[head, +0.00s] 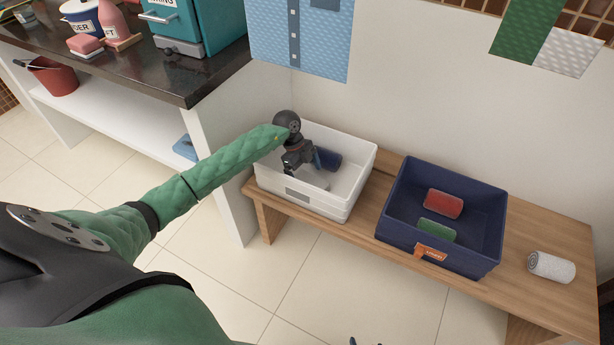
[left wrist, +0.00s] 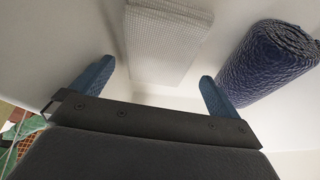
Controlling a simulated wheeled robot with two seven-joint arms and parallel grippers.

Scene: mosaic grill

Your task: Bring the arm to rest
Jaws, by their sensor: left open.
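My left arm reaches from the left to the white bin (head: 345,195) on the wooden bench. My left gripper (head: 308,163) points down into this bin. In the left wrist view its two blue fingers stand wide apart (left wrist: 152,90) with nothing held between them. A folded white cloth (left wrist: 168,40) lies in the bin ahead of the fingers. A rolled navy towel (left wrist: 268,62) lies beyond the right finger, and it also shows in the head view (head: 329,159).
A white-grey rolled towel (head: 551,266) lies at the right. A dark counter (head: 130,75) stands left of the bench. The tiled floor in front is clear.

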